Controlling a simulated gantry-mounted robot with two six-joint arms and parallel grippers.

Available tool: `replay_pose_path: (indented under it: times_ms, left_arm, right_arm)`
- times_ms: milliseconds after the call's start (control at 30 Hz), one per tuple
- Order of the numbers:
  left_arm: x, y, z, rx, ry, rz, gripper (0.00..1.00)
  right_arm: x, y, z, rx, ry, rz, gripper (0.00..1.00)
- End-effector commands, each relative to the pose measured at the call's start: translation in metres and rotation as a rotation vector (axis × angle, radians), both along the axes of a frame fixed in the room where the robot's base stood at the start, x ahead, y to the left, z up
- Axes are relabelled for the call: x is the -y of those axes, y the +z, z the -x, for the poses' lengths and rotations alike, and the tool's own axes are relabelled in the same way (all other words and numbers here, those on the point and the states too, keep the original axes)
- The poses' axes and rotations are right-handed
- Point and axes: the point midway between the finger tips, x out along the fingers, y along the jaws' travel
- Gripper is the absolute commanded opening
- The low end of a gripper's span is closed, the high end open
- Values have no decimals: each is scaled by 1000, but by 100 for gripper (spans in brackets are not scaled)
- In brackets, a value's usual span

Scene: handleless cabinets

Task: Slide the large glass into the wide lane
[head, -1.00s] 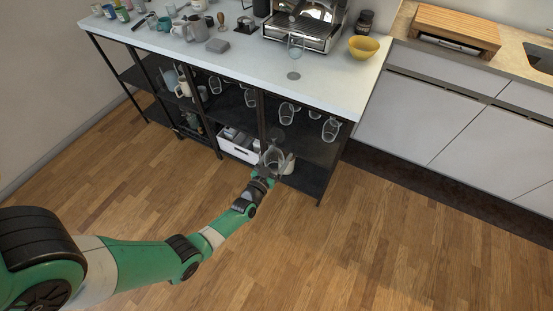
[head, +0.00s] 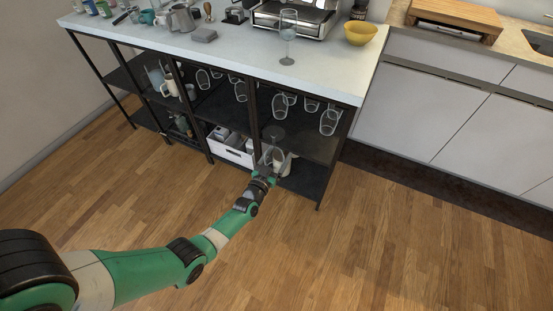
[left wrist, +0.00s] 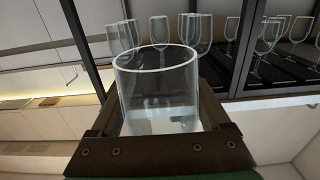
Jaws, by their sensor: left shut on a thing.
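My left gripper (head: 268,170) is shut on a clear stemmed glass (head: 276,158), the large glass by its look. It is held upside down, bowl low and foot up, in front of the right bay of the black shelf unit. In the left wrist view, the bowl (left wrist: 158,85) sits between the two dark fingers. Several glasses (head: 280,106) hang upside down under the counter. They also show in the left wrist view (left wrist: 268,45), along dark rails. The lane widths are hard to tell. My right gripper is not in view.
Dark upright posts (head: 254,118) divide the shelf unit. Another stemmed glass (head: 288,38) stands on the white counter (head: 325,75). The floor in front is clear.

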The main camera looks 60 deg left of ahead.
Motion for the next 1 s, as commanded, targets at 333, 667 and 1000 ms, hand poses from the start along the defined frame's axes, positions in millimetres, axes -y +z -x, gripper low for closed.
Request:
replay_pose_path:
  times_ms: [333,667,1000]
  left_arm:
    - [-2,-5,-2,1,0,-1,44]
    - [-17,-9,-25,3,0,-2,44]
    - [-39,-10,-58,2,0,-2,44]
  right_arm:
    - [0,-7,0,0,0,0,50]
    - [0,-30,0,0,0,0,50]
    - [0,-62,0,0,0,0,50]
